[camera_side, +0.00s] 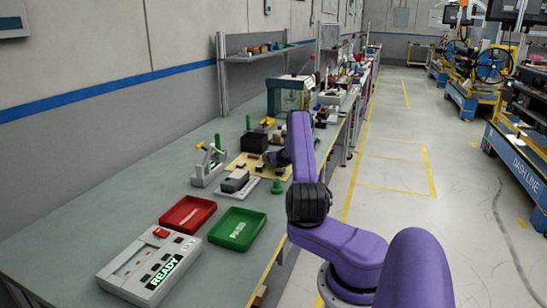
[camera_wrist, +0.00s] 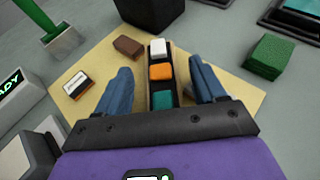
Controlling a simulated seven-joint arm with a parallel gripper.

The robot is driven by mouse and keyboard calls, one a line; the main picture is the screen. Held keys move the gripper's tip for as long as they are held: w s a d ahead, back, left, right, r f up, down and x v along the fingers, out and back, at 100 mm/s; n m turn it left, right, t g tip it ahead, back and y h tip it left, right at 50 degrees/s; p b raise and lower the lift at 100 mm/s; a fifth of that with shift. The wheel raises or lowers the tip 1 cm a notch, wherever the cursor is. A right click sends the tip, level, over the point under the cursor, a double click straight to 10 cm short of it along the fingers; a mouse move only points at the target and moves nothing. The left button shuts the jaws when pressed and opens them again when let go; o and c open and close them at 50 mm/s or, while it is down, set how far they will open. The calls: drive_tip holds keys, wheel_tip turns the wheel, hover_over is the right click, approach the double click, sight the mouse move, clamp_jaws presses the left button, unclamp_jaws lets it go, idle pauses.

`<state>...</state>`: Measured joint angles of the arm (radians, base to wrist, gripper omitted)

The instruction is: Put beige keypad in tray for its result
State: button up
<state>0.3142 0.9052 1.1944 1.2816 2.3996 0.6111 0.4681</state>
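A narrow keypad (camera_wrist: 161,75) with white, orange and teal keys lies between my fingers in the wrist view. Its body looks dark brown there, so I cannot confirm that it is beige. My gripper (camera_wrist: 160,66) is open, with a gap between each blue finger and the keypad. In the side view my gripper (camera_side: 275,158) is low over the yellow mat (camera_side: 240,166), and the keypad cannot be made out. A red tray (camera_side: 188,214) and a green tray (camera_side: 237,229) marked PASS stand nearer the camera, both without a keypad in them.
A tester (camera_side: 150,265) showing READY stands beside the trays. On the mat are a brown block (camera_wrist: 127,46) and a small cream-and-dark part (camera_wrist: 78,85). A green block (camera_wrist: 270,54) lies at right, and a black bin (camera_wrist: 150,10) stands beyond the keypad.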

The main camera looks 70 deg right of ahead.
drive_tip(key=shift+s+r, duration=0.1)
drive_tip(key=shift+r, duration=0.1)
drive_tip(key=v, duration=1.1)
drive_tip(key=shift+a, duration=0.1)
drive_tip(key=shift+o, duration=0.5)
drive_tip(key=shift+s+a+r, duration=0.2)
drive_tip(key=shift+s+a, duration=0.05)
